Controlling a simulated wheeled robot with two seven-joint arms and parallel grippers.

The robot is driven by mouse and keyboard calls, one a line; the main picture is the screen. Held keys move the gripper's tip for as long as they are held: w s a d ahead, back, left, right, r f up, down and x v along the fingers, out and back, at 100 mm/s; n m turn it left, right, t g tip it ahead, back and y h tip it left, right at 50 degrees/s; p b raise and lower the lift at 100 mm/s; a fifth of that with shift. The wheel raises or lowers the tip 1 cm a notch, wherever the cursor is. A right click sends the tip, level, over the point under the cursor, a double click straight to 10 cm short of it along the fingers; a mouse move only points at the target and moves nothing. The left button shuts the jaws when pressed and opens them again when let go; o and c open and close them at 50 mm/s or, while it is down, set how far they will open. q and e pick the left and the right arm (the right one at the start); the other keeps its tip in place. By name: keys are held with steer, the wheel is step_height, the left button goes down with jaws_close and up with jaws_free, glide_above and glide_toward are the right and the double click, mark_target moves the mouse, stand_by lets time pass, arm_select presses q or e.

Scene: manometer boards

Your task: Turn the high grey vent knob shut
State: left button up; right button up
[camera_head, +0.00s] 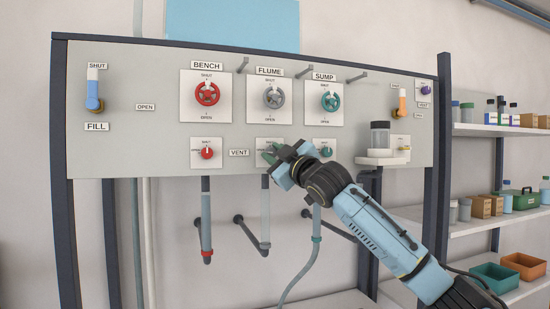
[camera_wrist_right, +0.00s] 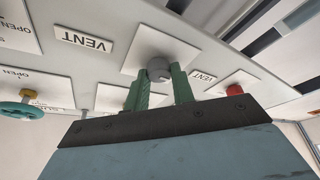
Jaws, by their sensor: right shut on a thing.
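The grey vent knob (camera_wrist_right: 158,68) sits on a small white plate in the lower row of the board. In the wrist view it is between the green fingertips of my right gripper (camera_wrist_right: 160,82), which is shut on it. In the head view my right gripper (camera_head: 271,154) covers most of this plate, below the grey FLUME wheel (camera_head: 274,96), and hides the knob and its pointer. My left gripper is not in view.
A red vent knob (camera_head: 207,153) is to the left and a teal one (camera_head: 326,152) close to the right. Pegs (camera_head: 359,77) stick out above. A jar (camera_head: 380,138) stands on a small ledge at the right. Tubes hang below the board.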

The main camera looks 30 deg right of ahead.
steer(key=m+h+b, duration=0.2)
steer(key=m, duration=0.1)
steer(key=m+b, duration=0.2)
steer(key=shift+a+f+t+h, duration=0.15)
steer(key=shift+f+t+h, duration=0.15)
steer(key=shift+t+h, duration=0.1)
steer(key=m+h+b, duration=0.1)
steer(key=m, duration=0.2)
steer(key=m+h+b, duration=0.1)
steer(key=m+h, duration=0.1)
steer(key=m, duration=0.2)
steer(key=shift+r, duration=0.1)
steer(key=m+h, duration=0.2)
steer(key=m, duration=0.1)
steer(key=shift+w+g, duration=0.1)
steer(key=shift+g, duration=0.3)
steer(key=m+h, duration=0.1)
steer(key=m, duration=0.1)
steer(key=shift+a+r+m+g, duration=0.1)
steer(key=shift+m+g, duration=0.2)
steer(key=m+g+h, duration=0.1)
steer(key=m, duration=0.2)
steer(key=shift+r+h+p, duration=0.1)
steer(key=shift+h+p, duration=0.2)
steer(key=shift+p, duration=0.05)
steer(key=shift+m+g+h+p, duration=0.5)
steer(key=shift+m+g+p, duration=0.2)
steer(key=shift+m, duration=1.1)
